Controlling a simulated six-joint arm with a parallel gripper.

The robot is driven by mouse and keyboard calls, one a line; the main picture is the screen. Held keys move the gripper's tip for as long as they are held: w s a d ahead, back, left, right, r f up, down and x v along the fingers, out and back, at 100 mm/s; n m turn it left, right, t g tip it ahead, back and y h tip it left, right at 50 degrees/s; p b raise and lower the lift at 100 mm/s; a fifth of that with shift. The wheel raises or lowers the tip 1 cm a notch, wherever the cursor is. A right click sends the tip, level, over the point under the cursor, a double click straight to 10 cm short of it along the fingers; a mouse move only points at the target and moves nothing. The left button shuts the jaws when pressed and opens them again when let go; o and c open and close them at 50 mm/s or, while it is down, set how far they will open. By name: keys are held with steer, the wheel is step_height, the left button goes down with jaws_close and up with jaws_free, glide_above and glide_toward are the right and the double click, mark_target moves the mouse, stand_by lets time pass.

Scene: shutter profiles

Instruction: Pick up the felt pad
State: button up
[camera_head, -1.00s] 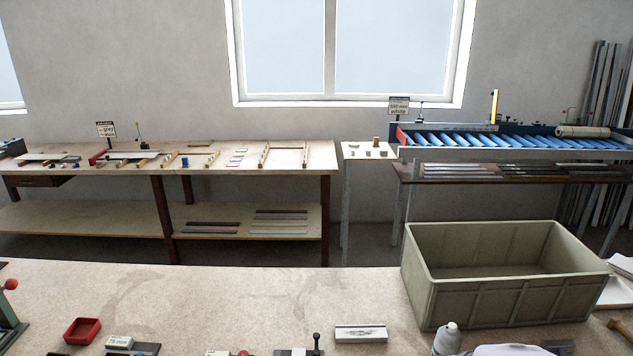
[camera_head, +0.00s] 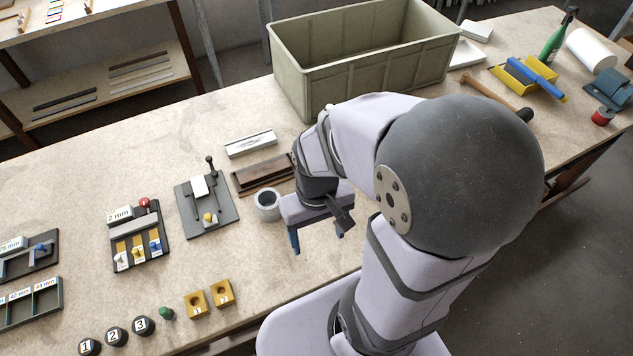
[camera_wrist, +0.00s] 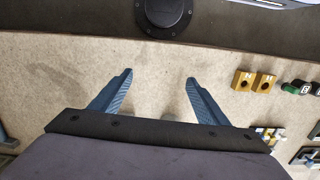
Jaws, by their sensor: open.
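My gripper (camera_head: 320,236) hangs over the bench near its front edge, with its fingers pointing down. In the wrist view my gripper (camera_wrist: 158,80) is open, with only bare bench top between its two blue fingers. I cannot make out a felt pad for certain in either view. A brown strip-like block (camera_head: 264,172) lies in a shallow holder left of my gripper, partly beside my arm; its material is unclear. My arm hides part of the bench.
A grey ring-shaped cup (camera_head: 268,204) stands just left of my gripper. A green crate (camera_head: 365,60) stands behind my arm.

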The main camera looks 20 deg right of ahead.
steer(key=w+d+f+b, duration=0.1)
steer(key=w+d+f, duration=0.1)
steer(key=w+d+f+m, duration=0.1)
steer(key=w+d+f, duration=0.1)
steer(key=w+f, duration=0.1)
steer(key=w+d+f+m+g+b, duration=0.1)
steer(key=w+d+f, duration=0.1)
steer(key=f, duration=0.1)
steer(key=shift+w+d+f+b, duration=0.1)
steer(key=shift+w+d+b, duration=0.2)
steer(key=shift+w, duration=0.1)
steer(key=shift+n+t, duration=0.3)
steer(key=shift+t, duration=0.1)
steer(key=w, duration=0.2)
steer(key=w+d, duration=0.1)
steer(key=w, duration=0.1)
steer(key=w+d+r, duration=0.1)
steer(key=w, duration=0.2)
steer(key=shift+d, duration=0.1)
steer(key=shift+n+t, duration=0.5)
steer(key=w+r, duration=0.1)
steer(key=w, duration=0.1)
steer(key=w+d+r, duration=0.1)
steer(key=w+r, duration=0.1)
steer(key=shift+w+r, duration=0.15)
steer(key=shift+w, duration=0.1)
steer(key=shift+s+n, duration=0.35)
steer(key=shift+n, duration=0.15)
